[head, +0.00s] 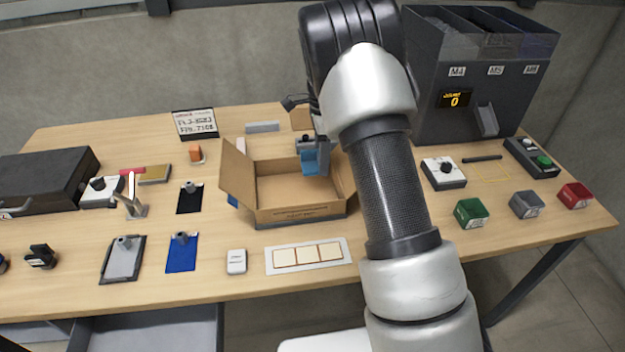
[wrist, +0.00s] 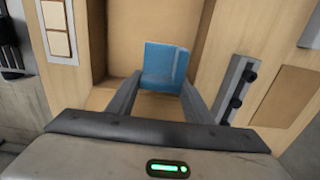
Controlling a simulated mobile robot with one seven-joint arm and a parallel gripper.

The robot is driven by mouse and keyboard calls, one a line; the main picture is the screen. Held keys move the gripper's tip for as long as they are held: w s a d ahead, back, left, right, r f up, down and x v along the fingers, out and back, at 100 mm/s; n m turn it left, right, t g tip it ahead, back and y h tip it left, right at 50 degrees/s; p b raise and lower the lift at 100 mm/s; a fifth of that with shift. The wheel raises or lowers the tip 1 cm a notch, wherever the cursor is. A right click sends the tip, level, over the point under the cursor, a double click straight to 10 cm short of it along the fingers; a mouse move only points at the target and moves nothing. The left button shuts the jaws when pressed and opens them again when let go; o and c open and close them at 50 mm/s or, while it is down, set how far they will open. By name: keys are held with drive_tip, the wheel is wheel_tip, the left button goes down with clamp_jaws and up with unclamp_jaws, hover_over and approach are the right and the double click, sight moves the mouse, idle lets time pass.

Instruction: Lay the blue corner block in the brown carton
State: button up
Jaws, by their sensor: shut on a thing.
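The blue corner block (head: 316,161) is held by my gripper (head: 312,146) over the right part of the brown carton (head: 298,213). The carton stands open on the table with its flaps spread. In the wrist view, the block (wrist: 164,64) sits between the two fingers of my gripper (wrist: 160,84), which are shut on it. The carton floor (wrist: 150,22) shows behind the block. I cannot tell whether the block touches the carton floor. My arm hides part of the carton's right side in the head view.
A white tray with square tiles (head: 307,256) lies in front of the carton. A dark hopper machine (head: 475,75) stands at the back right. Green, grey and red blocks sit at the right.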

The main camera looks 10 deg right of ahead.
sight(321, 184)
drive_tip(key=shift+f, duration=3.1)
drive_tip(key=shift+f+b, duration=0.15)
drive_tip(key=shift+b, duration=0.15)
drive_tip(key=o, duration=1)
